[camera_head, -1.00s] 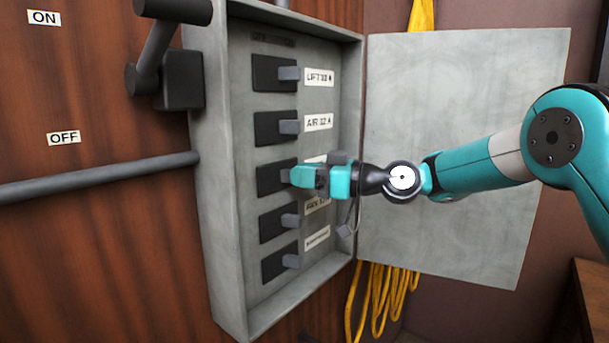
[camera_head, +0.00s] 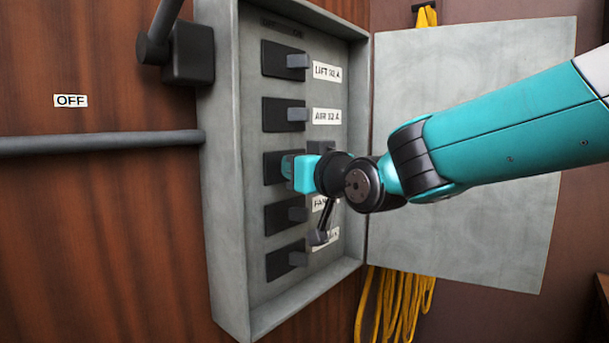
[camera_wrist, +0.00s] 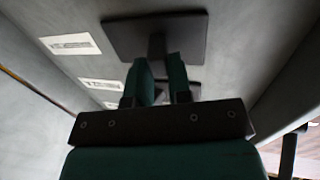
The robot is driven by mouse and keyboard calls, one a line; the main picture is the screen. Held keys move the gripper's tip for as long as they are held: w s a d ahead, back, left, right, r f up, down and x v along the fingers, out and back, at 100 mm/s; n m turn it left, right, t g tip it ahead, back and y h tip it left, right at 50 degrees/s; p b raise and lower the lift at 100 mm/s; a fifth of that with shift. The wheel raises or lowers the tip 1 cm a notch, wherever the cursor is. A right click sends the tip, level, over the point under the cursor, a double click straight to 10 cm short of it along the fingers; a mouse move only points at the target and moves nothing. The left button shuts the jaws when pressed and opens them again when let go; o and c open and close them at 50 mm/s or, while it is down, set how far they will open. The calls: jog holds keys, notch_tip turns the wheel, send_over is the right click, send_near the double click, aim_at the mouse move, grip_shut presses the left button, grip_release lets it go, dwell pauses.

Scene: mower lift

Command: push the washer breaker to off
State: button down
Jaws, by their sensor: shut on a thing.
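The grey breaker box (camera_head: 229,180) is open and holds a column of dark breakers with grey levers. My gripper (camera_head: 289,166) is at the middle breaker (camera_head: 271,168), third from the top, with its teal fingers over the lever. In the wrist view, the fingers (camera_wrist: 160,75) stand either side of that lever (camera_wrist: 157,45), in front of its dark plate (camera_wrist: 125,35), and are shut on it. The middle breaker's label is hidden behind my gripper in the head view and too blurred to read in the wrist view, so I cannot confirm it is the washer breaker.
The upper breakers are labelled LIFT 32 A (camera_head: 327,72) and AIR 32 A (camera_head: 327,116). Two more breakers sit below, their labels partly covered. The box door (camera_head: 460,200) stands open on the right, behind my arm. A dark handle (camera_head: 187,52) is mounted at the upper left.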

jog(key=shift+s+a+r+m+t+h+b, duration=0.15)
jog(key=shift+a+m+t+h+b, duration=0.1)
jog(key=shift+m+t+h, duration=0.2)
jog(key=shift+s+a+f+m+t+h+b, duration=0.1)
jog(key=shift+a+m+t+h, duration=0.2)
jog(key=shift+h, duration=0.25)
jog(key=shift+d, duration=0.1)
jog(key=c, duration=1)
grip_release()
jog(key=shift+c, duration=0.2)
jog(key=b+v, duration=0.7)
jog(key=v, duration=1)
jog(key=shift+s, duration=0.25)
